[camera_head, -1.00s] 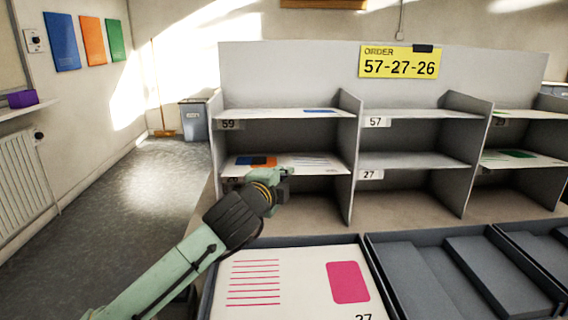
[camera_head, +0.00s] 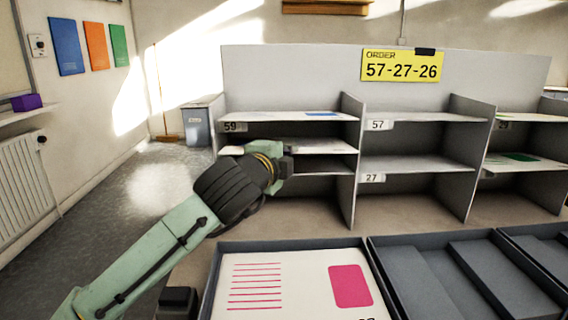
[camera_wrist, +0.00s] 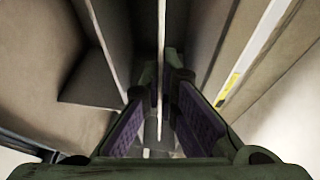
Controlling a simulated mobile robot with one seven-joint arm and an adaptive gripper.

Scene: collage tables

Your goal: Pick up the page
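The page (camera_head: 318,145) is a thin white sheet in the left column of the shelf unit, level and raised a little above the middle shelf board. My gripper (camera_head: 288,165) is at the front edge of the page and hides its left part. In the wrist view the page (camera_wrist: 161,45) shows edge-on as a thin pale strip running between the purple-padded fingers. The fingertips (camera_wrist: 162,80) are closed in on it from both sides. The page's printed face is hardly visible.
The grey shelf unit (camera_head: 378,80) has dividers close beside my gripper. The yellow order sign (camera_head: 402,66) reads 57-27-26. In front, a dark tray holds a white sheet with pink print (camera_head: 305,285); an empty-looking grey tray (camera_head: 425,285) stands to its right.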

